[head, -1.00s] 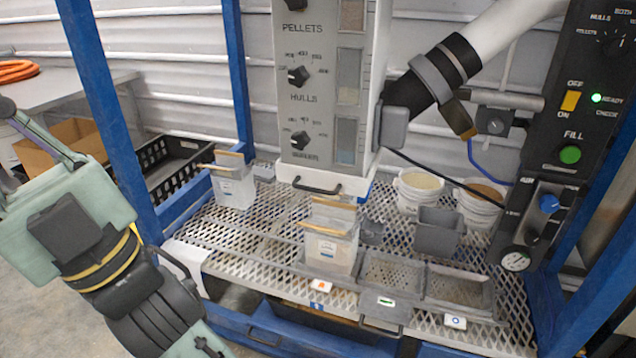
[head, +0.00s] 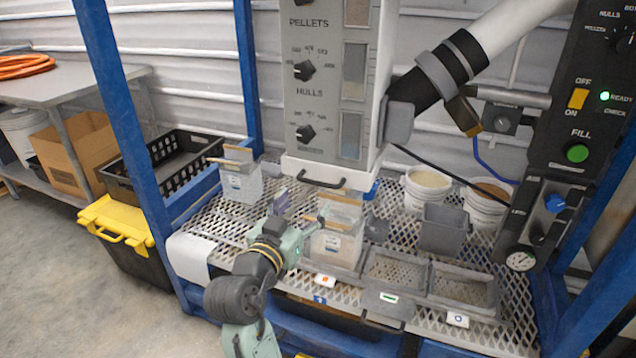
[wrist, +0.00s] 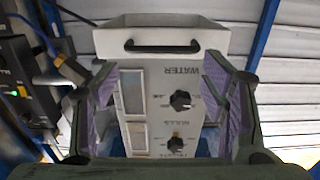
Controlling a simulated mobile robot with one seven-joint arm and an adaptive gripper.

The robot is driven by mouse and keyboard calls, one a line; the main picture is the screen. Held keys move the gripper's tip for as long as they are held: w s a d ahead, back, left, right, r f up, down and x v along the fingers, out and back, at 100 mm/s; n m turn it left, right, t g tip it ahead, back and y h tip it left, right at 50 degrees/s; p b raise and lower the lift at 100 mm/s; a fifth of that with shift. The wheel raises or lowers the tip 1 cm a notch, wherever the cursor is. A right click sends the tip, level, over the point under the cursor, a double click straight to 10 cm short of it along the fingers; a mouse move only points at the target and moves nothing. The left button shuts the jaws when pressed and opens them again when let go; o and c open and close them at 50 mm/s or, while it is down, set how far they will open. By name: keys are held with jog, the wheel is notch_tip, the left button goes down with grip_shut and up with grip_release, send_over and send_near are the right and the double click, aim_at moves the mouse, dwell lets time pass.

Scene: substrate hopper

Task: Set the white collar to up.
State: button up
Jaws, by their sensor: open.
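The collar (head: 437,77) is a pale ring around the black sleeve on the slanted white pipe (head: 515,37), right of the hopper cabinet. It looks light grey rather than plainly white. A lever (head: 462,115) with an orange-yellow tip hangs down from it. My gripper (head: 300,212) is low in front of the cabinet, well left of and below the collar, beside the front clear bin. In the wrist view its two purple-padded fingers (wrist: 168,105) stand wide apart with nothing between them. The upside-down cabinet front shows beyond; I cannot make out the collar there.
The hopper cabinet (head: 325,100) has dials and a black handle (head: 320,183) at its bottom. Clear bins (head: 337,246), grey trays (head: 460,287) and white buckets (head: 427,186) crowd the mesh shelf. Blue posts (head: 120,110) frame the station. The control panel (head: 575,130) stands right.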

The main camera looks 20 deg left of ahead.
aim_at(319, 183)
jog(key=o, duration=0.7)
jog(key=w+p, duration=0.2)
jog(key=w, duration=0.7)
jog(key=shift+w+d, duration=0.1)
jog(key=shift+w, duration=0.1)
